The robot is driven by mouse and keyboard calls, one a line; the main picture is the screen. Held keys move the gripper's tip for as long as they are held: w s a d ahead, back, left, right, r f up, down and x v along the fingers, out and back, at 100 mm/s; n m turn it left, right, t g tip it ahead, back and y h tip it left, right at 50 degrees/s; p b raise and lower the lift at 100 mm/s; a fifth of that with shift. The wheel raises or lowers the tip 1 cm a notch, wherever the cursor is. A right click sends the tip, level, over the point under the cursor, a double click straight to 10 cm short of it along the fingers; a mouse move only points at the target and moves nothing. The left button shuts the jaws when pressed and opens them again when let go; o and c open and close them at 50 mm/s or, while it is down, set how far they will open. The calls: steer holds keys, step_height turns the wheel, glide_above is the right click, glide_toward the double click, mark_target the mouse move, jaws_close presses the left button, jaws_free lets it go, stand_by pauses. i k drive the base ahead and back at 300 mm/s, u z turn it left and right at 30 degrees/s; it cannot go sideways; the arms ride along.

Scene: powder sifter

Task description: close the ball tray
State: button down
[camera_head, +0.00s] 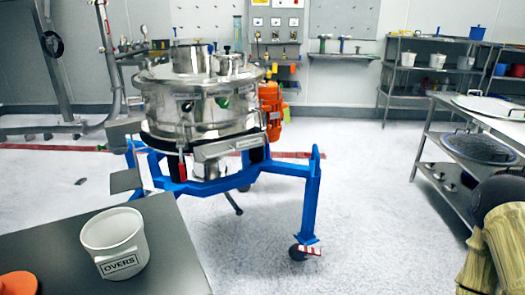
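The powder sifter (205,105) is a round steel machine on a blue wheeled frame (312,200), left of centre. Its steel top cover (190,72) sits on the drum, with a dark band around the lower body. A steel outlet (215,150) shows below the drum. I cannot single out a ball tray on the sifter or tell whether one is open. My gripper is not in view.
A white OVERS bucket (113,240) stands on a dark table (180,265) at front left. At right, a steel bench (455,112) holds round screens, including a dark one (478,148). Floor between frame and bench is clear.

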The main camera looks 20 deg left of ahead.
mark_target(202, 153)
steer(key=k, duration=0.35)
steer(key=u, duration=1.1)
steer(key=i, duration=0.5)
steer(key=u, duration=0.05)
